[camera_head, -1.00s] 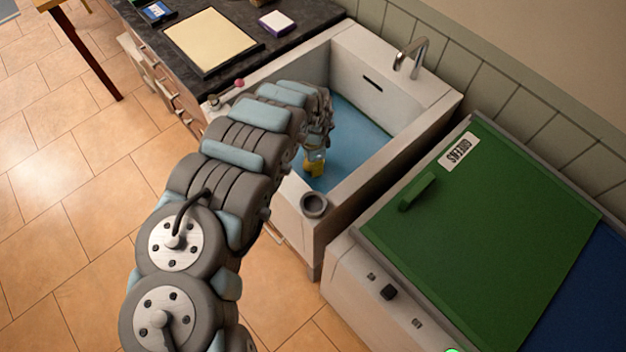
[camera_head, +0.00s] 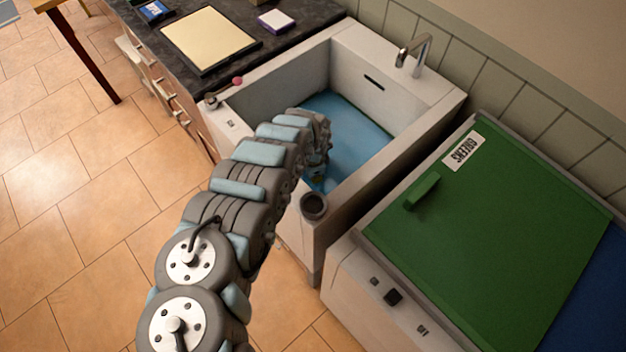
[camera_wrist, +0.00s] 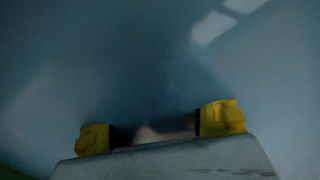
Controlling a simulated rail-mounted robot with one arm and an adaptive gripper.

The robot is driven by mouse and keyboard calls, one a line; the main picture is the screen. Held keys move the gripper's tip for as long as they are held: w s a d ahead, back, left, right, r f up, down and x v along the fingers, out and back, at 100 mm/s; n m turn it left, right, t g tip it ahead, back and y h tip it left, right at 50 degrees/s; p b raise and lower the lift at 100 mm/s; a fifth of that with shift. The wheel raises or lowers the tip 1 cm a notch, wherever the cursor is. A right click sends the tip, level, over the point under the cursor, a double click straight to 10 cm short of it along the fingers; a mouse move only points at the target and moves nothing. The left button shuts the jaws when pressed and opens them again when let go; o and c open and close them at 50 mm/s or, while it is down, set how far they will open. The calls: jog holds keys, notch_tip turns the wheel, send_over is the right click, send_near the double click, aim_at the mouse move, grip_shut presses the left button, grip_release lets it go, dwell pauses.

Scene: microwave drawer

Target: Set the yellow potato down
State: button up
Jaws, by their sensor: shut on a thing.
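My gripper (camera_head: 318,178) is down inside the sink (camera_head: 440,104), close above its blue-looking floor, near the front left wall. In the wrist view, the yellow fingertips of my gripper (camera_wrist: 158,130) stand apart with dark pads facing inward. A small pale tan patch between them is the only visible sign of the held thing, which I take to be the yellow potato. Its shape is hidden behind the grey gripper body. Whether it touches the sink floor cannot be told.
A faucet (camera_head: 412,54) stands at the sink's back rim. A green lid marked GREENS (camera_head: 490,225) lies to the right. A dark counter (camera_head: 214,80) with a cream board is at the left. The sink's back floor is clear.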

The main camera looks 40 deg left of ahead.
jog(key=shift+f+p, duration=0.3)
jog(key=shift+f, duration=0.25)
jog(key=shift+f, duration=0.2)
jog(key=o, duration=1.3)
jog(key=shift+c, duration=0.2)
jog(key=shift+b, duration=0.4)
notch_tip(320, 180, up, 17)
jog(key=p, duration=0.6)
jog(key=shift+w+p, duration=0.35)
jog(key=shift+o, duration=0.7)
jog(key=shift+r, duration=0.25)
